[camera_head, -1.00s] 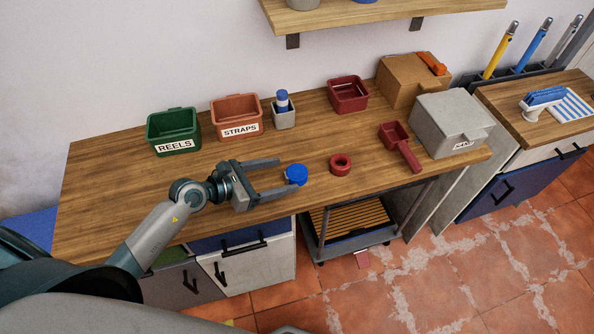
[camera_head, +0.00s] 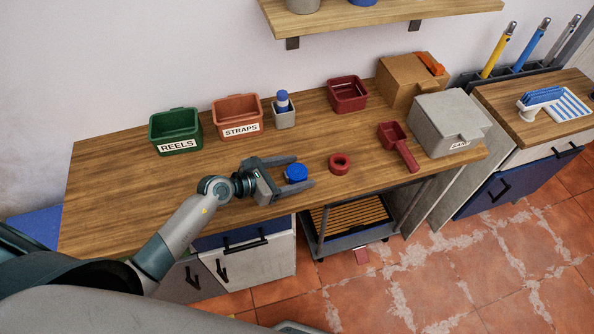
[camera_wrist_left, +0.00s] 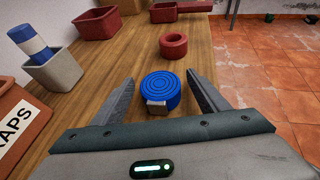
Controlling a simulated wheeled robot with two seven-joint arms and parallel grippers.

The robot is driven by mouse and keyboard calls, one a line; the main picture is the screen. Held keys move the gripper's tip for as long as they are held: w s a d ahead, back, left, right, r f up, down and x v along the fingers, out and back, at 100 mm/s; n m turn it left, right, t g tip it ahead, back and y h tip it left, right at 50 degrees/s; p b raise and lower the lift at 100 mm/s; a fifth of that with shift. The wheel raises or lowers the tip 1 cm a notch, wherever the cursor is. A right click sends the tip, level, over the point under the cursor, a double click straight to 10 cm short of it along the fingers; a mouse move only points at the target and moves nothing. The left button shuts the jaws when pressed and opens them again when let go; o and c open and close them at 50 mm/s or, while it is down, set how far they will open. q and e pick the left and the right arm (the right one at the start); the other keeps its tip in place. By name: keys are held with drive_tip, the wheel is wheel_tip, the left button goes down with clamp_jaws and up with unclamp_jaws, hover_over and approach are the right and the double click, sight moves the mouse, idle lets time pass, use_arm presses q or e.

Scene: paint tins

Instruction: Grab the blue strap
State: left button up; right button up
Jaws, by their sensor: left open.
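The blue strap (camera_head: 296,173) is a flat coiled roll lying on the wooden workbench near its front edge. In the left wrist view the blue strap (camera_wrist_left: 161,91) shows spiral rings and a small grey buckle or end on its near side. My left gripper (camera_head: 305,172) is open, with one finger on each side of the strap. In the wrist view the fingers of my left gripper (camera_wrist_left: 164,92) flank the roll with gaps on both sides, and the jaws are not closed on it. My right gripper is not in view.
A red ring-shaped roll (camera_head: 340,163) lies right of the strap. A red scoop-like box (camera_head: 395,135) is farther right. The green REELS bin (camera_head: 175,128), orange STRAPS bin (camera_head: 238,116) and grey cup (camera_head: 285,117) with a blue-white bottle stand behind. The bench between is clear.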

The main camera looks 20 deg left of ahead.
use_arm(q)
drive_tip(key=shift+w+d+f, duration=0.1)
drive_tip(key=shift+w+d, duration=0.05)
idle(0.3)
drive_tip(key=c, duration=1.2)
drive_tip(key=shift+o, duration=0.2)
